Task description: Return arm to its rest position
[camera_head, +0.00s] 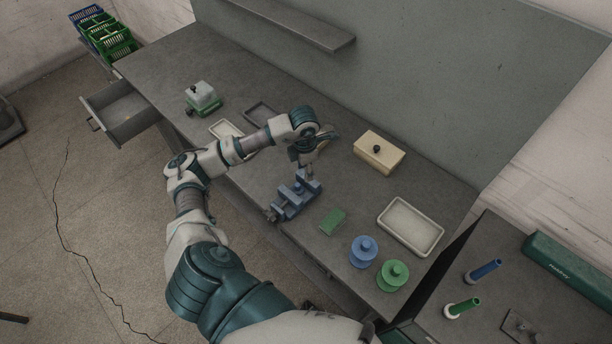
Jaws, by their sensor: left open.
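My left arm reaches up from the bottom of the head view and bends to the right over the grey workbench (178,69). My left gripper (309,170) is open, pointing down just above and behind a blue vise-like fixture (293,197). From this view I cannot tell whether the fingers touch the fixture. I see nothing held between the fingers. My right gripper is not in view.
Right of the fixture are a green block (332,221), a blue spool (363,251), a green spool (392,275) and a pale tray (436,233). A cream lidded box (379,153) stands behind. An open drawer (121,111) juts out at left. A shelf (300,24) overhangs the back.

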